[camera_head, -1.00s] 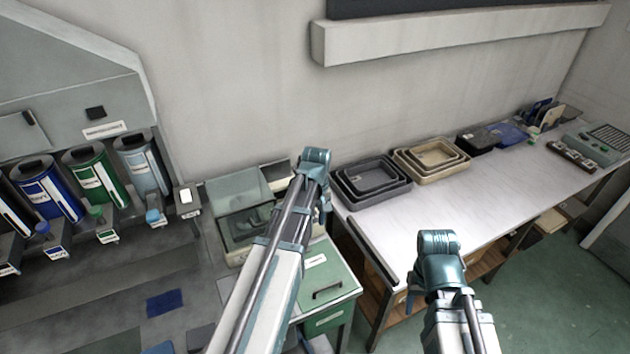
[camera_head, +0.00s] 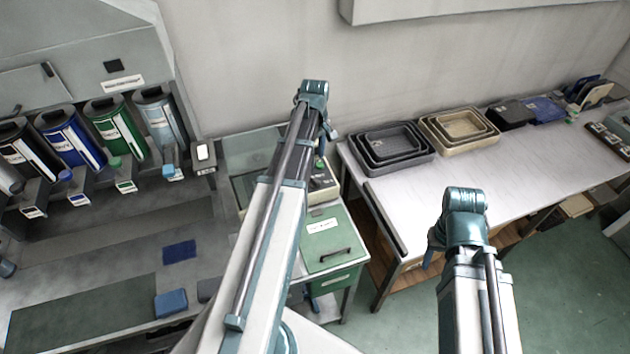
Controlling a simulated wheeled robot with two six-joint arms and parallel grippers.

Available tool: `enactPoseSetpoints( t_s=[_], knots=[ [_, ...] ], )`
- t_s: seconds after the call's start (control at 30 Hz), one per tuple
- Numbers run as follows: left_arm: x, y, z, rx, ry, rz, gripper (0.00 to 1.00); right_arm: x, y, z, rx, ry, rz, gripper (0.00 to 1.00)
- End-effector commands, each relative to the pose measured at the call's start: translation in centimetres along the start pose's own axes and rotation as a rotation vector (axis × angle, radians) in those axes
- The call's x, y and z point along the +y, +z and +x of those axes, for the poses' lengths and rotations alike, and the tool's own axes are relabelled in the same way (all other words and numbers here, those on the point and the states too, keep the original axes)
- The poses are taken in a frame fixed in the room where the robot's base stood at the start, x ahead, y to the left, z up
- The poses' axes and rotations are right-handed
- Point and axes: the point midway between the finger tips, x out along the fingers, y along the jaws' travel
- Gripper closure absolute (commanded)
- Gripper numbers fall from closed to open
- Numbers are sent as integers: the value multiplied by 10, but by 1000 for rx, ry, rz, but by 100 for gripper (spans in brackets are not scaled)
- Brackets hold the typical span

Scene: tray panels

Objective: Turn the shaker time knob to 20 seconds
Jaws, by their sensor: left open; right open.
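A beige and green device (camera_head: 323,184) with a red and a green spot on it shows beside my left arm, which hides part of it. I cannot tell whether it is the shaker. No time knob or scale can be read. My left arm rises from the bottom centre to a teal joint, and my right arm to another teal joint in front of the white table. Neither gripper's fingers can be made out; they seem hidden behind the arms.
A green cabinet (camera_head: 328,241) with a dark handle stands right of my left arm. The white table (camera_head: 450,185) carries grey trays (camera_head: 391,158), beige trays (camera_head: 458,141) and a black box (camera_head: 511,112). Labelled dispensers, one of them green (camera_head: 113,128), line the left. Green floor is clear at lower right.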

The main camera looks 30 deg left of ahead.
Motion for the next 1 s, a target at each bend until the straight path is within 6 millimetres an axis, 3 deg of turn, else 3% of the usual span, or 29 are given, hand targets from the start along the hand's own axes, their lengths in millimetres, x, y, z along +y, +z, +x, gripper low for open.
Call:
enactPoseSetpoints(
  t_s=[0.03,0.6,0.8,1.0],
  knots=[
    [0,0,14,0,0,0,52,-1,-1,14,0,0,-2,50],
    [0,0,95,0,0,1,52,-9,-6,95,0,2,-9,50],
    [0,0,110,0,0,1,52,-10,-6,109,0,2,-8,50],
    [0,0,110,0,0,1,52,-10,-6,109,0,2,-8,50]
  ],
)
